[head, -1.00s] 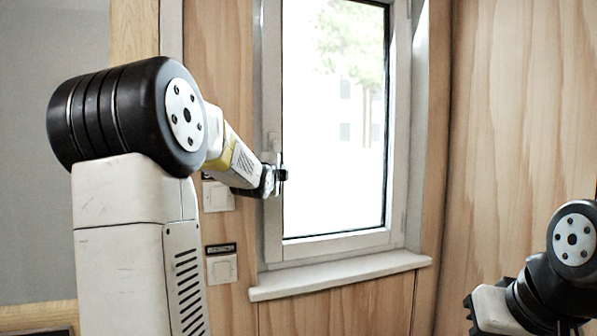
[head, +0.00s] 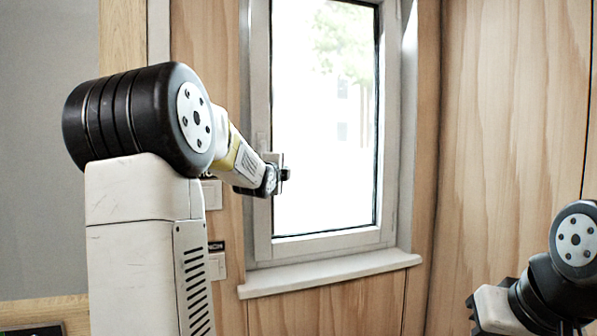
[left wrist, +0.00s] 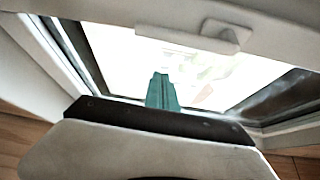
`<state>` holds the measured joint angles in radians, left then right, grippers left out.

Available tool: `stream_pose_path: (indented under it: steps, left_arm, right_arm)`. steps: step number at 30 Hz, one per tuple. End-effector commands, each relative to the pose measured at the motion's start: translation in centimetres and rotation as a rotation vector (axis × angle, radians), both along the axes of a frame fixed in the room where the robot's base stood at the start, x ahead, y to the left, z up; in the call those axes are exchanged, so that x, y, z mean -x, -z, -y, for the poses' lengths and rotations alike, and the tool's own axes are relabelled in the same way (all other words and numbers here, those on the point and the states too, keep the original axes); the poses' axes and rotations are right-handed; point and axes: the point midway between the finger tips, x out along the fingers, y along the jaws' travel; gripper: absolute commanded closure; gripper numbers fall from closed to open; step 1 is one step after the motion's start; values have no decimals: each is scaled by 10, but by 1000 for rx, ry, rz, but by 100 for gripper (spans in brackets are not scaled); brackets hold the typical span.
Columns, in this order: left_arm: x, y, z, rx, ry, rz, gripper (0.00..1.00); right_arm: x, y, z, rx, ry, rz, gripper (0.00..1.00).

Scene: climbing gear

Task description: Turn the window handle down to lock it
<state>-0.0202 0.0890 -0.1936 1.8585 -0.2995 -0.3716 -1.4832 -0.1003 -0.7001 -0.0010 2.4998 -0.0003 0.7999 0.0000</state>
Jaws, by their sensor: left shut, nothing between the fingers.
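The window (head: 325,120) has a pale frame and bright glass and looks closed. A pale upright piece on its left frame side, seemingly part of the window handle (head: 261,141), shows just above my left gripper (head: 286,174); the rest is hidden behind the gripper and arm. In the left wrist view the handle (left wrist: 222,36) is a pale bar with a stub at the top, against the bright glass. My left gripper's green fingers (left wrist: 161,90) are shut and empty, apart from the handle in that picture.
A white sill (head: 330,274) juts out below the window. A light switch (head: 215,265) sits on the wooden wall left of it, partly behind my left arm. A wooden wall (head: 490,130) stands on the right. The space before the glass is open.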

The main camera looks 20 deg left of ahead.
Motion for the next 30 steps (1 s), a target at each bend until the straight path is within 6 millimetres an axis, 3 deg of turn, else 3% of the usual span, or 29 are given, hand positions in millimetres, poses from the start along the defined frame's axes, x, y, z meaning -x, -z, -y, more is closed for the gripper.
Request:
stream_pose_path:
  steps: [15, 21, 30]
  left_arm:
    - [81, -3, 4, 1, -1, 4, 100]
    - [93, -2, 5, 1, -1, 3, 100]
    - [94, -2, 6, 1, 0, 2, 100]
  right_arm:
    - [0, 0, 0, 1, -1, 0, 100]
    - [0, 0, 0, 1, -1, 0, 100]
    - [0, 0, 0, 1, -1, -1, 100]
